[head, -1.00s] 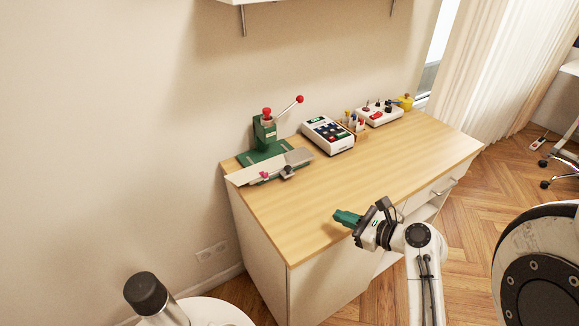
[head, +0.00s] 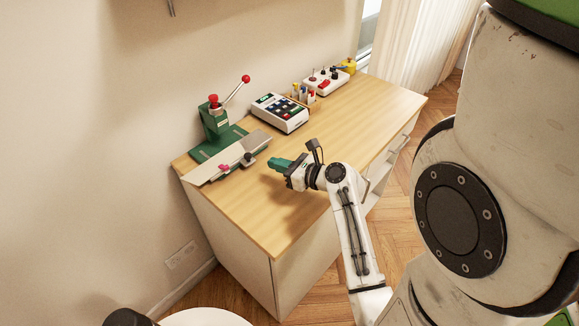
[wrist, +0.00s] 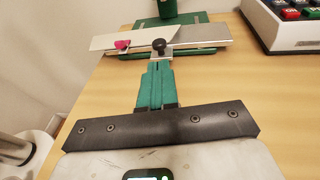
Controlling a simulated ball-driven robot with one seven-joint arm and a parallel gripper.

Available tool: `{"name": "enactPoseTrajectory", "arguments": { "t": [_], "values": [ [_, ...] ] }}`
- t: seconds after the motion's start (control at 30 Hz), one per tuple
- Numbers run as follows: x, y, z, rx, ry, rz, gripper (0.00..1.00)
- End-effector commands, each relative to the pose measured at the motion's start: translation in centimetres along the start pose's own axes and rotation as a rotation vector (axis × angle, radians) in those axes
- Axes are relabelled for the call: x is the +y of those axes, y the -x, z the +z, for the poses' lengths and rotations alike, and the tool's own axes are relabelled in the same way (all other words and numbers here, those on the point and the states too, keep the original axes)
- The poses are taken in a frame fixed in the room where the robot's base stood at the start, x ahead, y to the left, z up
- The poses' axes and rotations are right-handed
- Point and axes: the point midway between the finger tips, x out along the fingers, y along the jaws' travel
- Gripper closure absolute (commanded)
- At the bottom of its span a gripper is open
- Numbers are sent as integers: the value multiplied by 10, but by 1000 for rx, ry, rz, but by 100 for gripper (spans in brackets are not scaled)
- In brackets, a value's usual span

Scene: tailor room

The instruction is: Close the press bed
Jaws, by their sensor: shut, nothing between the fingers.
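The press bed (head: 229,155) is a long pale plate with a grey metal right part. It juts out in front of the green press (head: 213,124), which has a red knob and a red-tipped lever raised to the right. A dark round knob (head: 248,159) and a small pink piece (head: 224,168) sit along the bed's front edge. In the wrist view the dark knob (wrist: 159,45) stands just beyond the tips of my gripper (wrist: 154,68). My gripper (head: 271,162) has green fingers, shut and empty, above the desk a short way right of the bed. I see a gap to the knob in the head view.
All stands on a wooden desk (head: 330,136) against the wall. The desk's front middle is clear.

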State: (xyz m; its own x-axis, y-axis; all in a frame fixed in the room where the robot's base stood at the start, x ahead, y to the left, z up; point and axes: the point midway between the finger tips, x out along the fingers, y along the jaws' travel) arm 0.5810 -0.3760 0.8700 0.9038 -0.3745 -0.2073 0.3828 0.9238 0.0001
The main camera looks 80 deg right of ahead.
Motion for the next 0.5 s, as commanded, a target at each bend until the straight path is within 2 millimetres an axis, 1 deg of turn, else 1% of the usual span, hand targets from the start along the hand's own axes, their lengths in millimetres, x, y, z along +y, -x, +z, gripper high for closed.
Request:
{"name": "enactPoseTrajectory", "arguments": {
  "t": [0.03,0.2,0.33,0.5],
  "values": [
    [0,-11,1,-1,0,2,100],
    [0,-40,1,0,0,1,100],
    [0,-56,0,0,-1,0,100],
    [0,-67,0,0,0,0,100]
  ]
}}
